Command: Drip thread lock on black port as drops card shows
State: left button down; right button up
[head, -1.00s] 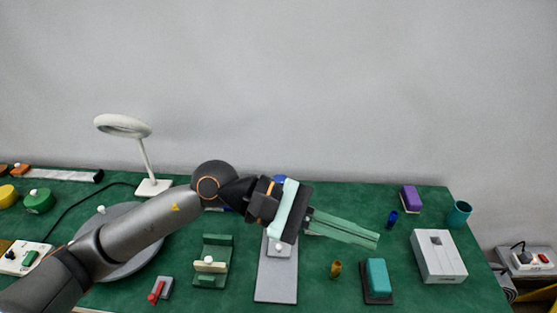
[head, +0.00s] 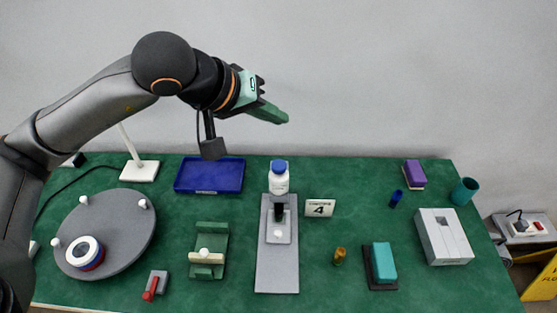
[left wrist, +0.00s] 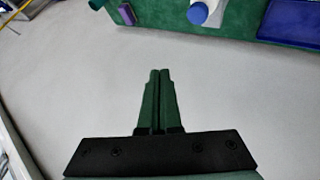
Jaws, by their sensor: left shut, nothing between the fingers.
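The white card (head: 320,208) stands right of the grey board and reads "4". The black port (head: 280,212) is a short dark upright piece on the grey board (head: 277,272). A white bottle (head: 279,184) with a blue top stands upright just behind the port; its label is too small to read. The bottle also shows at the top of the left wrist view (left wrist: 207,12). My left gripper (head: 285,118) is shut and empty, raised above and behind the bottle, against the wall. Its fingers meet in the left wrist view (left wrist: 160,73). My right gripper is not in view.
A blue tray (head: 210,190) lies left of the bottle. A grey turntable (head: 130,235) with ring rolls is at left. A green stand (head: 209,240), brass piece (head: 339,256), teal block (head: 384,262) and white box (head: 443,238) stand around the board.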

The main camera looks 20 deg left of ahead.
aim_at(275, 168)
pick_arm(q)
notch_tip(275, 168, down, 8)
jog(key=b, duration=0.5)
jog(key=shift+f, duration=0.15)
jog(key=shift+f+b, duration=0.3)
jog(key=shift+b, duration=0.15)
jog(key=shift+f, duration=0.1)
dwell(1.6)
jog(key=shift+f+b, duration=0.3)
jog(key=shift+b, duration=0.4)
jog(key=shift+f+b, duration=0.65)
jog(key=shift+b, duration=0.2)
dwell(0.5)
jog(key=shift+r, duration=0.1)
dwell(0.3)
jog(key=shift+r+p, duration=0.5)
jog(key=shift+r, duration=0.45)
